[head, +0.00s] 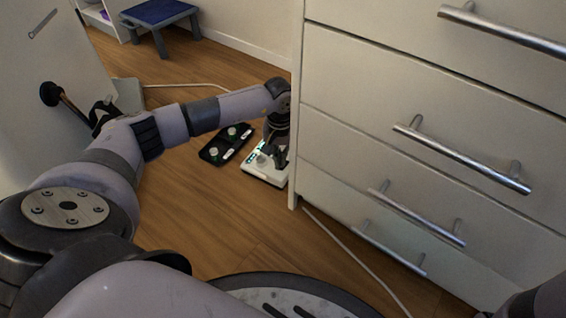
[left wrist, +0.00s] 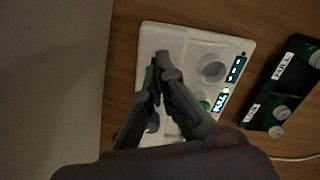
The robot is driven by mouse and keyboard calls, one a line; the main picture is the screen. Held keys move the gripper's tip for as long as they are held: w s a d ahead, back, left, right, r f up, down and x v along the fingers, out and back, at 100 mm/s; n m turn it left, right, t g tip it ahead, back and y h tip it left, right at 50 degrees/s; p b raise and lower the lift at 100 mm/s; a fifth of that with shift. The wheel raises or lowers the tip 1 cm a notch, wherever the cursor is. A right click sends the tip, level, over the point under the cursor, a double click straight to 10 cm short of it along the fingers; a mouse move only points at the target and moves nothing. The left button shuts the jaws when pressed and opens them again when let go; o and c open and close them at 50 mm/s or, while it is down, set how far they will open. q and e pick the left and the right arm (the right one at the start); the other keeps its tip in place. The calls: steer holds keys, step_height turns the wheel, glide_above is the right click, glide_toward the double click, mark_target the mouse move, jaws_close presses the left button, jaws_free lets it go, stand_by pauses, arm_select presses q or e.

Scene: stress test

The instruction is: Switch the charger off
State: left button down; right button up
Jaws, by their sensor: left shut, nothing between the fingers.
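The white charger (head: 255,173) lies on the wooden floor beside the left edge of the drawer cabinet. In the left wrist view the charger (left wrist: 195,38) shows one empty round socket, a green item partly behind my finger, and lit cyan displays along its right edge. My left gripper (head: 274,158) reaches down over the charger. In the left wrist view my left gripper (left wrist: 163,64) is shut and empty, its fingertips over the charger's left half. Whether the tips touch it I cannot tell. The fingers hide part of the charger, and I cannot make out its switch. My right gripper is out of view.
A black tray (head: 216,154) with green-and-white batteries lies just beside the charger. The white drawer cabinet (head: 345,95) with metal handles stands close on the right. A white cable (head: 350,250) runs along the floor. A blue stool (head: 158,12) stands at the back.

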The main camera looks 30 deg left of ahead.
arm_select(q)
steer(key=shift+f, duration=0.75)
steer(key=shift+r, duration=0.15)
step_height(320, 180, up, 7)
steer(key=p, duration=0.5)
steer(key=shift+p, duration=0.4)
steer(key=shift+s+f, duration=0.15)
steer(key=shift+f, duration=0.05)
stand_by(0.3)
